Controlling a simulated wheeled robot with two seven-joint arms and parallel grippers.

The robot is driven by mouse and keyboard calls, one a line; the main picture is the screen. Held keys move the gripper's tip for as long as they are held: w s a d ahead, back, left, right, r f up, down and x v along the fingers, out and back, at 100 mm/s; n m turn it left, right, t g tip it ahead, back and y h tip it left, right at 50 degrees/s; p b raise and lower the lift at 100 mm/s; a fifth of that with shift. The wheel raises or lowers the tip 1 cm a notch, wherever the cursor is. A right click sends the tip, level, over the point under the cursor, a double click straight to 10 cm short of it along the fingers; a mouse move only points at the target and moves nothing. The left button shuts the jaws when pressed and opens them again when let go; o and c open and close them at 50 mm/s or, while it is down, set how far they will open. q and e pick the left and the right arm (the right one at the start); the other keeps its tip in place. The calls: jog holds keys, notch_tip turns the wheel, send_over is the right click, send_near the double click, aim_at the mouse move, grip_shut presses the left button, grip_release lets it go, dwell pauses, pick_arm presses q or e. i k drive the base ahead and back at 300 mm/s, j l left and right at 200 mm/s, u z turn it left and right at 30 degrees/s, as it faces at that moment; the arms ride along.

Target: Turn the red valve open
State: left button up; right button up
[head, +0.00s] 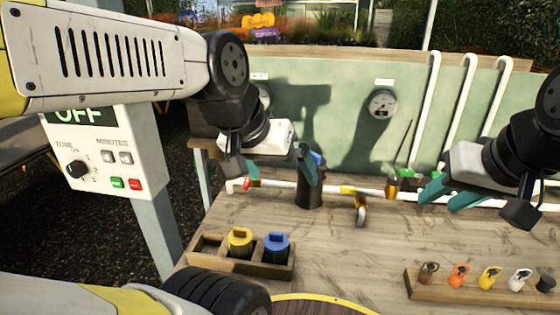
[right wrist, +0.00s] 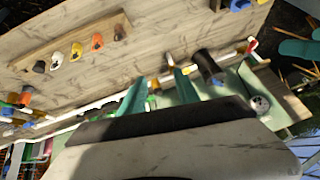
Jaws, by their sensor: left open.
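A small red valve handle (head: 248,184) shows at the left end of the white pipe along the back of the bench, and again in the right wrist view (right wrist: 252,45). My left gripper (head: 277,178) is open, with teal fingers spread above the pipe's left part. One finger is close to the red handle; I cannot tell whether they touch. My right gripper (head: 447,196) is over the right part of the pipe. Its teal fingers (right wrist: 158,88) are apart with nothing seen held between them.
A black cylinder (head: 310,193) stands right of the red handle. Yellow (head: 348,190) and green (head: 408,173) fittings are on the pipe. A wooden tray (head: 218,260) holds yellow and blue caps; a rack (head: 450,289) holds several coloured pieces. The middle bench is clear.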

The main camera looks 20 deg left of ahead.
aim_at(247, 183)
jog(key=j+u, duration=0.75)
jog(key=i+j+u, duration=0.1)
jog(key=j+u, duration=0.25)
jog(key=j, duration=0.1)
